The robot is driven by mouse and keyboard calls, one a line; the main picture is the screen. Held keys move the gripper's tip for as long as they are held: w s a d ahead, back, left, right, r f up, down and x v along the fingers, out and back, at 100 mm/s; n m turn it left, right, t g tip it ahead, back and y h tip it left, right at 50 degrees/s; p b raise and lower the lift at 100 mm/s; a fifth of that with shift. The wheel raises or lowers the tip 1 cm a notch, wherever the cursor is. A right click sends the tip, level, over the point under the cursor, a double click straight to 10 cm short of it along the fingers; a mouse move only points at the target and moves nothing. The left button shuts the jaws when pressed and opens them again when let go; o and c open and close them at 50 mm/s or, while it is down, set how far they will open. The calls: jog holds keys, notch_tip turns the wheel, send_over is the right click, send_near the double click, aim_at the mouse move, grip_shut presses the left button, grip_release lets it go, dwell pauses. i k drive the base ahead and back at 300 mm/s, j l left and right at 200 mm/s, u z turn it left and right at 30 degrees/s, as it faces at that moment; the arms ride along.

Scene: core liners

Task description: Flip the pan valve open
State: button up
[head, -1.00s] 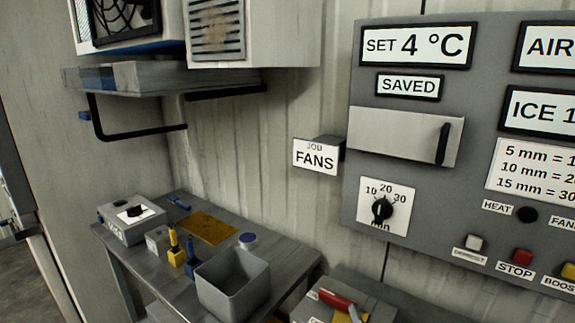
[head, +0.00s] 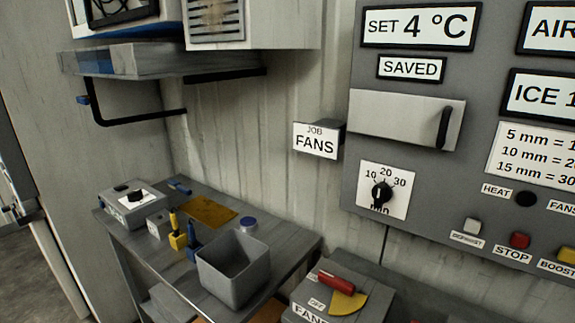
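No part is labelled as a pan valve. A grey pan-like tray (head: 150,62) sits on the wall at upper left, under a white fan unit. A black pipe (head: 140,118) runs beneath it, with a small blue piece (head: 83,100) at its left end; I cannot tell whether that is a valve handle. At the bottom, a red handle (head: 337,283) lies over a yellow sector (head: 346,302) on a grey box marked OFF and FAN, partly cut off by the frame. My gripper is not in view.
A control panel (head: 440,180) fills the right. A JOB FANS sign (head: 316,140) projects from the wall.

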aim_at(84, 99)
jog(key=i+j, duration=0.2)
jog(key=j, duration=0.2)
jog(key=i+j, duration=0.25)
jog(key=j, duration=0.2)
jog(key=i+j, duration=0.2)
jog(key=j, duration=0.2)
jog(key=i+j, duration=0.25)
jog(key=j, duration=0.15)
jog(key=i+j, duration=0.2)
jog(key=j, duration=0.25)
jog(key=i+j, duration=0.25)
jog(key=j, duration=0.15)
jog(key=i+j, duration=0.2)
jog(key=j, duration=0.25)
jog(key=u, duration=0.05)
